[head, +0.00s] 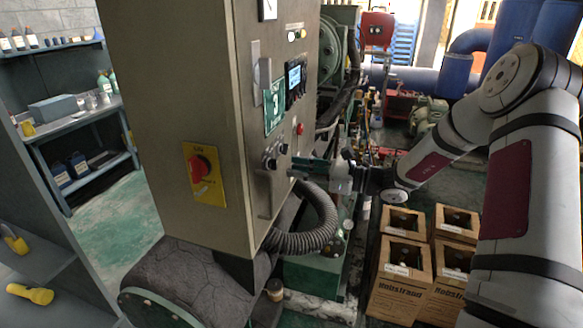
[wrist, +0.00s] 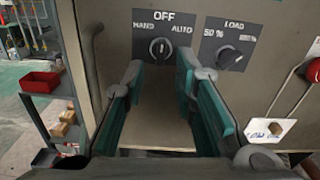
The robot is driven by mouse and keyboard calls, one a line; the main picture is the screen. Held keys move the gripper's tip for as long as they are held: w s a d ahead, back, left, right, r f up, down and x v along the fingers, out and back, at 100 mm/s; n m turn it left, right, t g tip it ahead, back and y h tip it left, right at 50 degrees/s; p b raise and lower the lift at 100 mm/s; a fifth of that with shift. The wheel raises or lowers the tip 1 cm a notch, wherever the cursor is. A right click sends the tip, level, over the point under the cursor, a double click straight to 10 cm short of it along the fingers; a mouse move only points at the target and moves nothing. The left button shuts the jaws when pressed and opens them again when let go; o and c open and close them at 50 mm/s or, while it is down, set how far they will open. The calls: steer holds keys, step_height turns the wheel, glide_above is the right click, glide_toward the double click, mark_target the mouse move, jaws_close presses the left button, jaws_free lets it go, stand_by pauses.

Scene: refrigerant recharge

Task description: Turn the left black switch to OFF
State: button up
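The left black switch (wrist: 160,48) is on the grey cabinet panel in the wrist view, under the labels OFF, HAND and AUTO. Its grip ridge looks close to upright, but its exact setting is hard to read. My gripper (wrist: 158,70) is open, with its teal fingers spread below and on either side of this switch. Nothing is held between them, and I cannot tell whether a finger touches the switch. In the head view, the left switch (head: 270,163) is on the cabinet side, and my gripper (head: 301,168) reaches toward it from the right.
The LOAD switch (wrist: 229,57) sits close to the right finger. A red lever (wrist: 312,70) is farther right. The cabinet (head: 185,110) carries a yellow plate with a red knob (head: 199,168). A corrugated hose (head: 310,235) hangs below my gripper. Cardboard boxes (head: 400,255) stand on the floor.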

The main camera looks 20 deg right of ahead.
steer(key=p+v, duration=0.1)
steer(key=v, duration=0.3)
steer(key=shift+s+d, duration=0.2)
steer(key=shift+d, duration=0.15)
steer(key=shift+a, duration=0.1)
steer(key=s+a+r+n+g+h+b, duration=0.3)
steer(key=s+a+n+g+h, duration=0.3)
steer(key=s+a+n+g, duration=0.5)
steer(key=s+d+r+n+t+h+b, duration=0.1)
steer(key=s+r+n+t+h, duration=0.1)
steer(key=s+n, duration=0.4)
steer(key=s+d+r+n+t+h+b, duration=0.2)
steer(key=s+n+h, duration=0.4)
steer(key=s, duration=0.3)
steer(key=shift+d+r+n+t+h, duration=0.25)
steer(key=shift+r+n+t, duration=0.35)
steer(key=shift+t, duration=0.4)
steer(key=shift+s, duration=0.1)
